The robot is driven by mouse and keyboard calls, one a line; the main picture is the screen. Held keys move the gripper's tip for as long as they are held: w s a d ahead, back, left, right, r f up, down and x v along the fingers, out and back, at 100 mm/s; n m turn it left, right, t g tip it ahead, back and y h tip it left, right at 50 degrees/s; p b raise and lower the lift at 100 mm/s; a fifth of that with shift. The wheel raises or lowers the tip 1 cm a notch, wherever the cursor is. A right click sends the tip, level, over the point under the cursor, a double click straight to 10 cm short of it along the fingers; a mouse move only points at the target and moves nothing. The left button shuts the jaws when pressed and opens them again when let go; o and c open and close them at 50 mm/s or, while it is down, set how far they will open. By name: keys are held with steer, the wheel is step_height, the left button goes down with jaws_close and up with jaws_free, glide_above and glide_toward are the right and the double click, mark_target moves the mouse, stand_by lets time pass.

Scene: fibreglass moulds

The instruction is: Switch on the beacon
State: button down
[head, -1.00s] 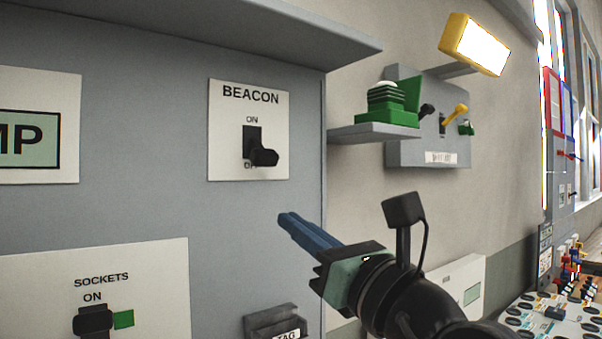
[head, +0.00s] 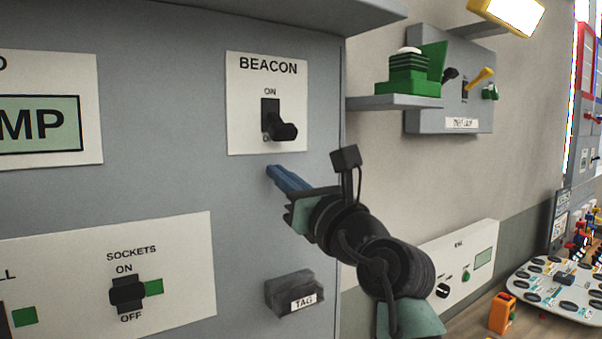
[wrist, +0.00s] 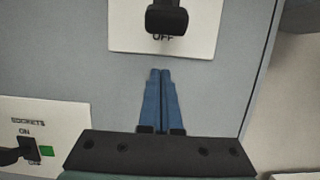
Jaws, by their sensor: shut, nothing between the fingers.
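The beacon switch (head: 281,122) is a black lever on a white plate (head: 240,141) marked BEACON, ON above and OFF below. Its lever points down, toward OFF. In the wrist view the lever (wrist: 166,18) shows at the top, above the word OFF. My gripper (head: 271,171) has blue fingers, shut and empty, just below the beacon plate in the head view. In the wrist view the closed fingertips (wrist: 160,72) point up toward the lever, with a gap between. Whether they touch the panel I cannot tell.
The SOCKETS switch (head: 127,293) is at lower left, and a TAG holder (head: 294,294) sits below my gripper. A shelf (head: 393,102) with a green device (head: 409,75) juts out right of the panel. An overhang (head: 230,12) runs above.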

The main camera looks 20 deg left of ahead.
mark_target(279, 125)
steer(key=r, duration=0.1)
steer(key=d+r+p, duration=0.1)
steer(key=s+r+p, duration=0.1)
steer(key=shift+s+d+r, duration=0.1)
steer(key=shift+d+r, duration=0.1)
steer(key=shift+d, duration=0.1)
